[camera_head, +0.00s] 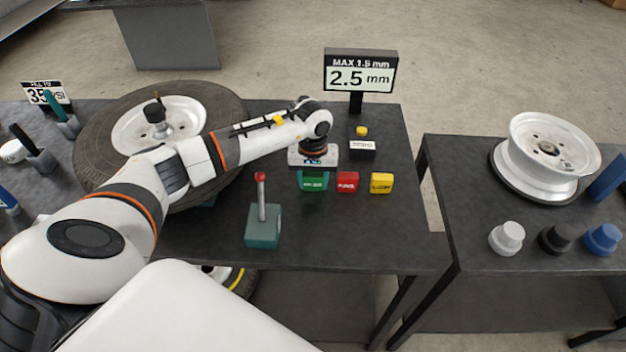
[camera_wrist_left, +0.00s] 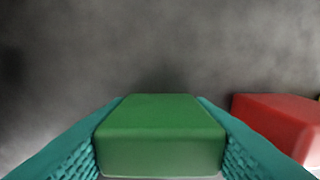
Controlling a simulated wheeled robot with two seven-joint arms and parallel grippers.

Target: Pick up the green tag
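The green tag (camera_head: 313,184) is a small block on the dark table, left of the red tag (camera_head: 348,182) and the yellow tag (camera_head: 382,183). My left gripper (camera_head: 313,176) points down over it. In the left wrist view the green tag (camera_wrist_left: 160,135) fills the space between the two teal fingers, which lie against its left and right sides. The red tag (camera_wrist_left: 280,125) shows at the right there, outside the fingers. I cannot tell whether the green tag is off the table. My right gripper is not in view.
A teal base with a red-knobbed lever (camera_head: 263,226) stands in front of the tags. A display reading 2.5 mm (camera_head: 360,76) stands behind. A tire with a white rim (camera_head: 125,122) lies to the left. The second table (camera_head: 465,205) holds a bare rim (camera_head: 545,155) and several knobs.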

